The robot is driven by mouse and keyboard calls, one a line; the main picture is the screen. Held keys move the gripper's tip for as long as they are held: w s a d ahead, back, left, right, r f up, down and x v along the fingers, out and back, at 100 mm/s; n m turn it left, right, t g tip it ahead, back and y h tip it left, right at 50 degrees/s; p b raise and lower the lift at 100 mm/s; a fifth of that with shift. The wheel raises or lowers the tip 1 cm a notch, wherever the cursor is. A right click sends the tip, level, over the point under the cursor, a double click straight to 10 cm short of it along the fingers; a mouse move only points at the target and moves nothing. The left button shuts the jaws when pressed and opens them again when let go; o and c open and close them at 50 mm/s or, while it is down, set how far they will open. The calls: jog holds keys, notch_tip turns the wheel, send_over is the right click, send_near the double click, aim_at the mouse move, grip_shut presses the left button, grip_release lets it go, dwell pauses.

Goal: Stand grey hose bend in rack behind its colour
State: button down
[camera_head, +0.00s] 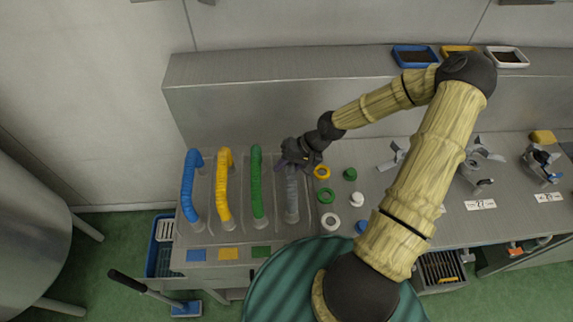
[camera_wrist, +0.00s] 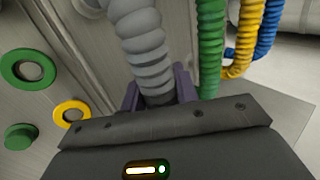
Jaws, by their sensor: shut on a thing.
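The grey hose bend (camera_head: 292,200) stands in the rightmost place of the rack (camera_head: 210,226), beside the green hose. My gripper (camera_head: 296,165) is shut on its upper part; the purple fingers sit either side of it. In the wrist view the grey hose bend (camera_wrist: 145,45) rises from between my fingers (camera_wrist: 160,92). A blue hose (camera_head: 190,188), a yellow hose (camera_head: 224,186) and a green hose (camera_head: 256,185) stand to its left. Blue (camera_head: 196,255), yellow (camera_head: 228,253) and green (camera_head: 261,251) colour patches lie before them. A patch before the grey bend is hidden by my body.
Right of the rack lie a yellow ring (camera_head: 322,172), a green ring (camera_head: 326,195), a white ring (camera_head: 330,221) and small caps (camera_head: 350,174). Metal fittings (camera_head: 480,160) stand further right. Small trays (camera_head: 415,56) sit on the back ledge.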

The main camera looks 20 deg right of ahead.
jog(key=shift+f, duration=0.5)
jog(key=shift+f+b, duration=0.4)
jog(key=shift+f, duration=0.05)
jog(key=shift+a, duration=0.1)
jog(key=c, duration=1.3)
grip_release()
jog(key=o, duration=0.3)
jog(key=shift+o, duration=0.2)
jog(key=shift+s, duration=0.2)
jog(key=o, duration=0.5)
jog(key=shift+o, duration=0.2)
